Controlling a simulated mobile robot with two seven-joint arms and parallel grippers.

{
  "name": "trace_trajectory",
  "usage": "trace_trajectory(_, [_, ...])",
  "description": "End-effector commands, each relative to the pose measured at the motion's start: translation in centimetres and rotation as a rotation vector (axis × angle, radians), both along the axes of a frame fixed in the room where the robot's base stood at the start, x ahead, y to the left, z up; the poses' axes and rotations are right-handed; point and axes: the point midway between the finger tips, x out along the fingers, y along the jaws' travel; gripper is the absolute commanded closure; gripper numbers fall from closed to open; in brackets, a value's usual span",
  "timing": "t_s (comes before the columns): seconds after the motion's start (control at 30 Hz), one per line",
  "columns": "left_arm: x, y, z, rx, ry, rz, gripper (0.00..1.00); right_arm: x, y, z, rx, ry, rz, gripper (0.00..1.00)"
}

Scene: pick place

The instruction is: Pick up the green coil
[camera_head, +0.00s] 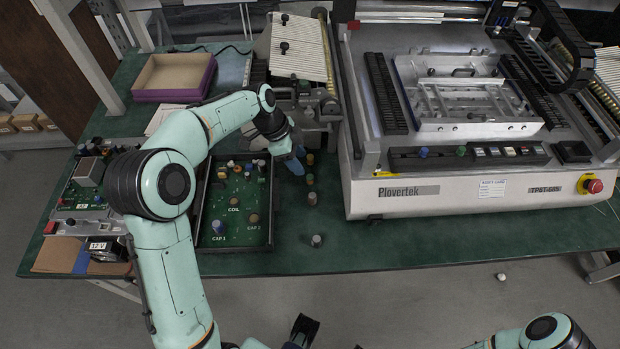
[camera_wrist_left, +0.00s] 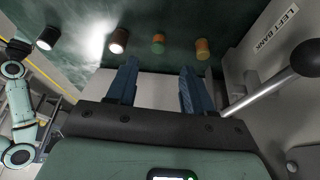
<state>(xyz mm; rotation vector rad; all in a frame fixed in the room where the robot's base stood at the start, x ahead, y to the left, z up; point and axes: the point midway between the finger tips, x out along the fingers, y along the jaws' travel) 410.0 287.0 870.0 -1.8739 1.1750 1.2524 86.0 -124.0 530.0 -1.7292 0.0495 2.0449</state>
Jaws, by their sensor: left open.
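A small green coil with an orange part (camera_head: 310,179) stands on the green table, right of the circuit board tray. It also shows in the left wrist view (camera_wrist_left: 158,43), beyond the gap between my fingers. My left gripper (camera_head: 296,164) is just left of the coil in the head view; its blue fingers (camera_wrist_left: 158,72) are apart with nothing between them. An orange-brown coil with some green (camera_head: 310,158) stands beside it, and in the left wrist view (camera_wrist_left: 202,48) it is to the right. My right gripper (camera_head: 300,331) shows partly at the bottom edge; its jaws are unclear.
A brownish capacitor (camera_head: 312,198) and a grey one (camera_head: 317,241) stand in the same row. The board tray (camera_head: 233,247) is to the left, the large Plovertek machine (camera_head: 450,197) to the right. A grey fixture with a lever (camera_wrist_left: 300,85) is close to my left gripper.

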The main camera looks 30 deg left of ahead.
Motion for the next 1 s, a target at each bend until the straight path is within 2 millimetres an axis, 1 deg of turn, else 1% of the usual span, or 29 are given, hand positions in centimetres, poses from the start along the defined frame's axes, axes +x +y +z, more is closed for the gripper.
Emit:
trace_trajectory(0.03, [0.1,-0.3,-0.9,-0.002,0.003,-0.002,0.48,0.0,0.0,-0.1,0.001,-0.001,0.000,0.57])
trace_trajectory(0.1, [0.3,-0.6,-1.6,0.000,0.001,0.000,0.48,0.1,0.0,-0.1,0.000,-0.002,0.000,0.57])
trace_trajectory(0.3, [0.4,-1.1,-2.9,0.000,0.001,0.000,0.48,0.1,0.0,-0.2,0.000,-0.004,0.000,0.57])
trace_trajectory(0.37, [0.4,-1.3,-3.6,-0.001,0.003,0.000,0.48,0.1,0.0,-0.2,-0.001,-0.005,-0.001,0.57])
trace_trajectory(0.5, [0.4,-2.2,-5.7,-0.002,0.004,-0.001,0.48,0.2,0.0,-0.4,0.000,-0.007,0.000,0.57])
trace_trajectory(0.6, [0.7,-2.5,-6.7,-0.001,0.002,-0.001,0.48,0.2,0.0,-0.4,0.000,-0.008,0.000,0.57])
trace_trajectory(0.7, [0.8,-2.7,-7.2,0.000,0.000,0.001,0.48,0.2,0.0,-0.4,-0.001,-0.008,-0.001,0.57])
trace_trajectory(0.9, [0.8,-2.7,-7.2,0.000,0.000,0.001,0.48,0.2,0.0,-0.4,-0.001,-0.008,-0.001,0.57])
trace_trajectory(0.93, [0.8,-2.7,-7.1,0.000,0.000,0.001,0.55,0.2,0.0,-0.4,-0.001,-0.008,-0.001,0.57])
trace_trajectory(0.97, [0.8,-2.7,-7.1,0.000,0.000,0.001,0.65,0.2,0.0,-0.4,-0.001,-0.008,-0.001,0.57])
trace_trajectory(1.0, [0.8,-2.7,-7.1,0.000,0.000,0.001,0.78,0.2,0.0,-0.4,-0.001,-0.008,-0.001,0.57])
